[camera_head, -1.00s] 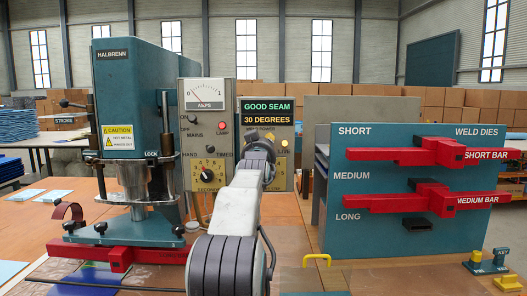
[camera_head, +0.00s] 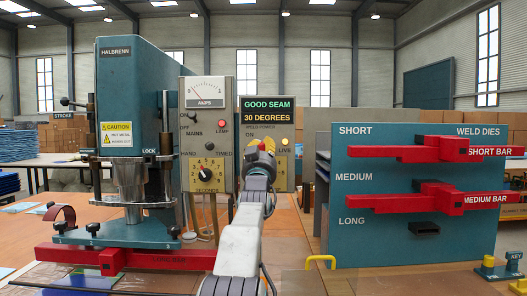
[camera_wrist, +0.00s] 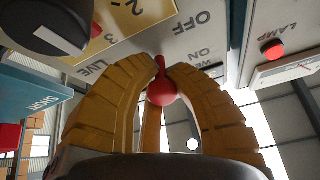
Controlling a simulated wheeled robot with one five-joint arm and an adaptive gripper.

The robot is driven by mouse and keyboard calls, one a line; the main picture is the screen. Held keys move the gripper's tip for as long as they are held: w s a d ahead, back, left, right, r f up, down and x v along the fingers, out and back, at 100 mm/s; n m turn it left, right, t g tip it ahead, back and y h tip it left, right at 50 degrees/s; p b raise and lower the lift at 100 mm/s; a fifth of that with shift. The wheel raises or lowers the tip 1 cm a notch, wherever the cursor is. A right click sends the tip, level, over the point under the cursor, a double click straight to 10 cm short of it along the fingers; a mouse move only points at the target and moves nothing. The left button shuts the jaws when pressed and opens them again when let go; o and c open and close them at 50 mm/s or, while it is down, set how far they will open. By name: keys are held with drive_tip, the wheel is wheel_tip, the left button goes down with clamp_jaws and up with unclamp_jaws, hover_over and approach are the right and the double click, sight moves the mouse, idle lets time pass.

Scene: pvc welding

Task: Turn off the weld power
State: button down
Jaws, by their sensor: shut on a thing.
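The weld power switch has a red lever with a rounded knob (camera_wrist: 162,92) in the wrist view, between the printed words OFF and ON. My gripper (camera_wrist: 160,72) has its yellow fingers closed around this lever from both sides. In the head view my gripper (camera_head: 266,146) is at the control panel (camera_head: 277,170), just under the WELD POWER label, and hides the switch. The amber LIVE lamp (camera_head: 284,141) beside it looks lit. The display (camera_head: 267,110) above reads GOOD SEAM and 30 DEGREES.
Left of my gripper is a panel with an amps meter (camera_head: 205,91), a red lamp (camera_head: 222,124) and a seconds dial (camera_head: 207,172). The teal welder (camera_head: 130,80) stands further left. A teal die rack (camera_head: 352,226) with red bars stands at right.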

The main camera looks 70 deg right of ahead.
drive_tip(key=shift+w+f, duration=0.1)
drive_tip(key=shift+w, duration=0.05)
drive_tip(key=c, duration=1.5)
unclamp_jaws()
drive_tip(key=shift+w, duration=0.1)
drive_tip(key=o, duration=0.4)
drive_tip(key=shift+s+a, duration=0.1)
drive_tip(key=shift+s, duration=0.1)
drive_tip(key=shift+v, duration=5.9)
drive_tip(key=shift+o, duration=0.2)
